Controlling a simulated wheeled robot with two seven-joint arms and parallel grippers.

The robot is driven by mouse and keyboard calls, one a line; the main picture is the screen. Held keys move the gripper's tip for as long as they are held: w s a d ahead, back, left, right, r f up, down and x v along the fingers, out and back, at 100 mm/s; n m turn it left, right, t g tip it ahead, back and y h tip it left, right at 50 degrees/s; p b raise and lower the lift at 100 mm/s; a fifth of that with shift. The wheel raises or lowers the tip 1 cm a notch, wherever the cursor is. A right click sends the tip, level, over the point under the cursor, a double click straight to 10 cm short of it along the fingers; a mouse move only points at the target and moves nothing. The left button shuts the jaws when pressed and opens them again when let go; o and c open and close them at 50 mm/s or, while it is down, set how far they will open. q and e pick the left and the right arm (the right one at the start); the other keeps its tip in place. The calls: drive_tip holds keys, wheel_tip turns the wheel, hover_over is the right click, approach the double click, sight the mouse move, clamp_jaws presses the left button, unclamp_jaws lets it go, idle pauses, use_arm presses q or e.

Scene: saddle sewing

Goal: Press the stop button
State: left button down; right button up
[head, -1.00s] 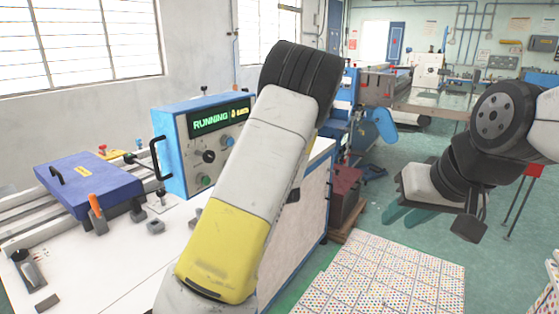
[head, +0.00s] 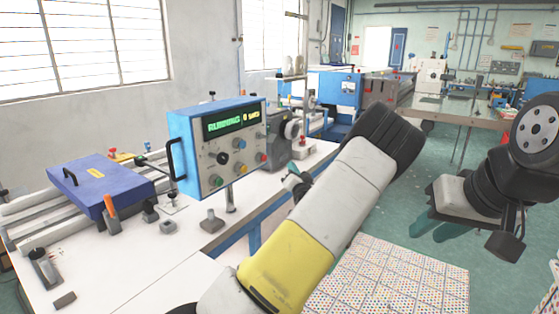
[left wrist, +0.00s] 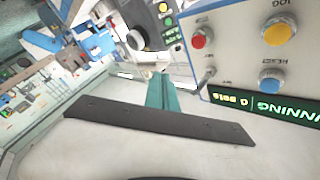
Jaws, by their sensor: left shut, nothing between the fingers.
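The blue-sided control box (head: 217,145) stands on a post above the white table, its display lit with "RUNNING". A red button (head: 262,157) sits at the lower right of its face. The left wrist view shows the box upside down, with the red button (left wrist: 200,39) at its near corner beside the yellow (left wrist: 279,33) and blue (left wrist: 271,80) buttons. My left gripper (head: 294,178) is mostly hidden by its arm, right of the box and apart from it. Its teal fingers (left wrist: 161,92) are shut and empty. My right gripper (head: 436,228) hangs open and empty at the right.
A blue clamp plate (head: 98,185) with a handle lies on rails at the left. A grey machine head (head: 280,137) stands just behind the box. Small grey blocks (head: 212,222) dot the white tabletop (head: 170,265). A dotted sheet stack (head: 390,280) is at lower right.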

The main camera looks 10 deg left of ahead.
use_arm(q)
drive_tip(key=w+a, duration=0.2)
drive_tip(key=a, duration=0.5)
drive_tip(key=shift+w+a, duration=0.3)
drive_tip(key=shift+w, duration=0.05)
drive_tip(key=shift+a, duration=0.1)
idle(1.7)
drive_tip(key=shift+w+a, duration=0.15)
drive_tip(key=shift+a, duration=0.1)
drive_tip(key=shift+w+a, duration=0.15)
drive_tip(key=shift+a, duration=0.35)
idle(0.6)
idle(0.4)
drive_tip(key=shift+s+d, duration=0.3)
drive_tip(key=shift+d, duration=0.55)
drive_tip(key=shift+d, duration=0.15)
drive_tip(key=d, duration=0.1)
drive_tip(key=s+d, duration=0.1)
drive_tip(key=d, duration=0.2)
drive_tip(key=shift+s+d, duration=0.2)
drive_tip(key=shift+s, duration=0.15)
